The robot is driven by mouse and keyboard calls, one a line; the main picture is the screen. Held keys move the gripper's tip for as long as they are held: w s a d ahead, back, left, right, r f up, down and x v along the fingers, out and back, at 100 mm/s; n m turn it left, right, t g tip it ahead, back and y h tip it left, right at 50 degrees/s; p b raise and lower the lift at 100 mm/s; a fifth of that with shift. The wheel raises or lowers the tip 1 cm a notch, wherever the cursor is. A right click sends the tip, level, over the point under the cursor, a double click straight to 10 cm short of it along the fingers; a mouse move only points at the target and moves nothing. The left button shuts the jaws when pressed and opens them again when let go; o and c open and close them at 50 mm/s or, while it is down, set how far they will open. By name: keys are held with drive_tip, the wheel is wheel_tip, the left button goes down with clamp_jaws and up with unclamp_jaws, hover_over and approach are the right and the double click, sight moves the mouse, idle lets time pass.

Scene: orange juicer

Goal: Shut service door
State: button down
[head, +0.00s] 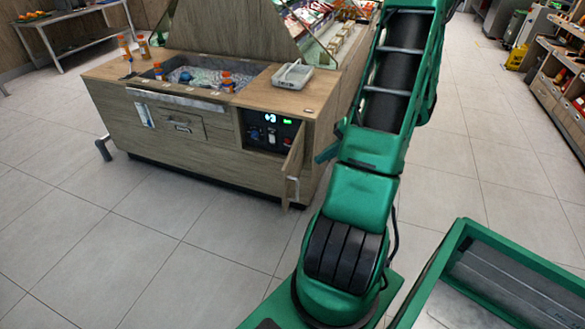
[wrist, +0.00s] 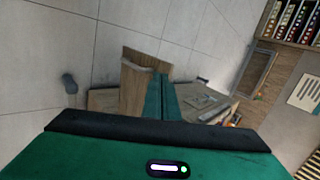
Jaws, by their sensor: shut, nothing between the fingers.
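The service door (head: 293,168) is a wooden panel on the right of the counter front. It stands open, swung outward from its opening. Behind it a dark compartment (head: 268,130) shows control knobs and small green lights. In the wrist view a wooden panel that looks like the door (wrist: 134,84) stands just beyond my gripper (wrist: 160,78). My green fingers are shut together, empty, and overlap the panel's right edge in the picture; I cannot tell whether they touch it. In the head view my arm hides most of my gripper.
The wooden counter (head: 200,152) carries a sunken basin (head: 188,76) with orange-capped bottles and a grey tray (head: 293,76). A grey pipe foot (head: 103,148) sticks out at its left. The tiled floor in front is clear. Shelves (head: 565,90) stand at the far right.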

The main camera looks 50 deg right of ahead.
drive_tip(key=d+f+t, duration=0.1)
drive_tip(key=d, duration=0.1)
approach(286, 171)
drive_tip(key=s+x, duration=0.1)
drive_tip(key=x, duration=0.4)
drive_tip(key=shift+w+a+m, duration=0.3)
drive_tip(key=shift+w+m, duration=0.1)
drive_tip(key=shift+w, duration=0.2)
